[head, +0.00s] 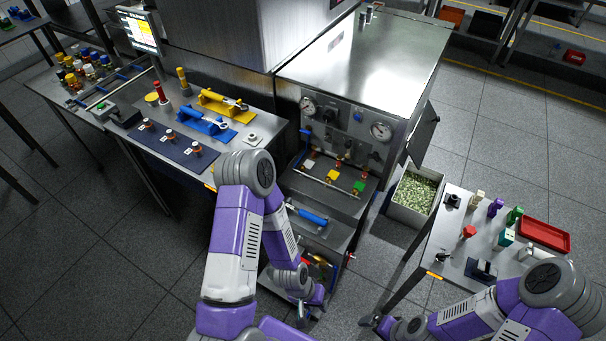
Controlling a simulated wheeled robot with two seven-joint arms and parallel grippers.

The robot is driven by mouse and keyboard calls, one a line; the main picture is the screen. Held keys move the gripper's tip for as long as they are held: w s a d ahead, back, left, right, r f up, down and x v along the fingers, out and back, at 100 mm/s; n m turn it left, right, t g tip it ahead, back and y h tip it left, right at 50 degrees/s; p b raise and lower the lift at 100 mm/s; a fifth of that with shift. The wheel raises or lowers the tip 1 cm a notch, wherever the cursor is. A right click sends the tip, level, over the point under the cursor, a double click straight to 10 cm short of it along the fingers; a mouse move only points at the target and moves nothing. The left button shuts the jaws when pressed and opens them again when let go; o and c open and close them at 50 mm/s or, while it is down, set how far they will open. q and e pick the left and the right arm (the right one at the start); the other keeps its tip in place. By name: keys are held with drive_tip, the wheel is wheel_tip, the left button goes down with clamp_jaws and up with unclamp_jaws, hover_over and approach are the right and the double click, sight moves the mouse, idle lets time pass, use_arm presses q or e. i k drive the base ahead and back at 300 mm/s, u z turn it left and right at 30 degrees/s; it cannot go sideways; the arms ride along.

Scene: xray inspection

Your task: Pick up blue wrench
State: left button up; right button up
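A blue-handled tool (308,216), which may be the blue wrench, lies on a middle shelf of the steel cabinet; its exact shape is too small to tell. My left gripper (308,309) points down in front of the cabinet's lower shelf, below and apart from this tool. Its fingers are small and partly hidden by my arm, so its opening is unclear. My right gripper (376,322) is low, left of the right-hand table; its fingers are too dark to judge.
Red, yellow and blue items (318,266) lie in the cabinet's lower shelf. The left bench holds a blue device (205,123) and a yellow one (222,104). A bin of green bits (394,210) and a table with a red tray (543,236) stand right.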

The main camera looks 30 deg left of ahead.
sight(317, 220)
drive_tip(key=k, duration=1.2)
drive_tip(key=u, duration=0.6)
drive_tip(key=i, duration=1.75)
drive_tip(key=z, duration=0.7)
